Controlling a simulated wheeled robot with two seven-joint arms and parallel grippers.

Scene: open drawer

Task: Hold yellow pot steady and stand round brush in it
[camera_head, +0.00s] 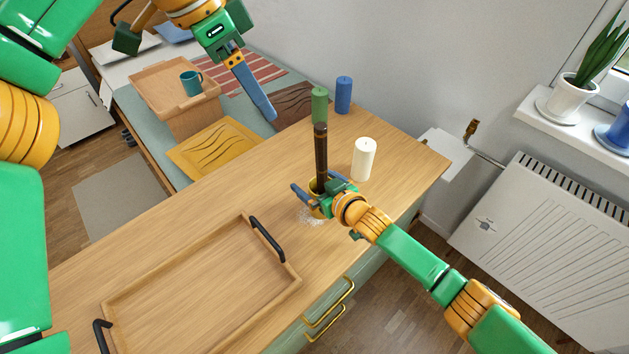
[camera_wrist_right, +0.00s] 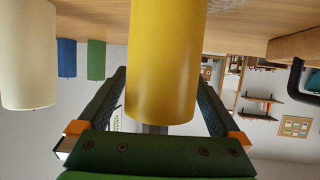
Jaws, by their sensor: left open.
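The yellow pot (camera_head: 315,211) stands on the wooden counter, mostly hidden by my right gripper in the head view. In the right wrist view the pot (camera_wrist_right: 165,65) fills the space between the fingers. My right gripper (camera_head: 318,188) has a finger on each side of it and looks shut on it. The round brush (camera_head: 321,155), a dark brown stick, stands about upright in the pot; its lower end is hidden. My left gripper (camera_head: 195,65) is open and empty, high at the top left, well away from the brush.
White (camera_head: 364,158), green (camera_head: 320,104) and blue (camera_head: 343,95) candles stand behind the pot. A wooden tray (camera_head: 200,290) with black handles lies at the front left. Pale specks lie by the pot. The counter between tray and pot is clear.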

